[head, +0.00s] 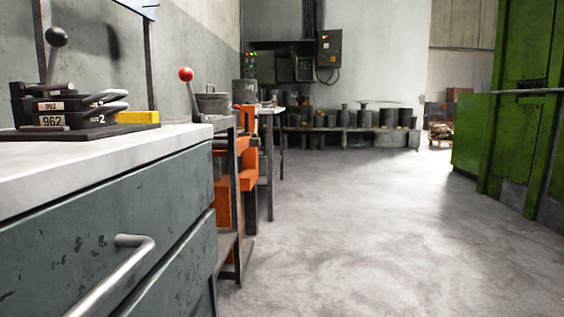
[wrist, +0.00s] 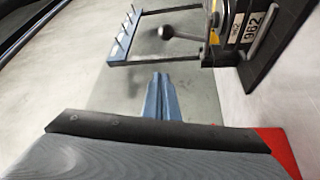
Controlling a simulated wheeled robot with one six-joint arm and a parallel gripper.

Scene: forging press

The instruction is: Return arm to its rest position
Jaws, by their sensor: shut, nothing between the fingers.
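My gripper (wrist: 162,97) shows in the wrist view as two blue-grey fingers side by side, shut and empty. It points toward a pale surface, and I cannot tell how far above it is. The 962-labelled black block set (wrist: 252,25) is at the upper right of the wrist view, apart from the fingers. A lever with a dark round knob (wrist: 166,32) shows just beyond the fingertips. In the head view my gripper and arm do not show. There the block set (head: 60,113) stands on the cabinet top at the left.
A grey drawer cabinet (head: 110,240) with a bar handle (head: 120,270) fills the left. An orange stand (head: 228,185) and a red-knobbed lever (head: 187,75) are behind it. A green press (head: 525,100) stands at the right. The concrete floor (head: 370,220) between is clear.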

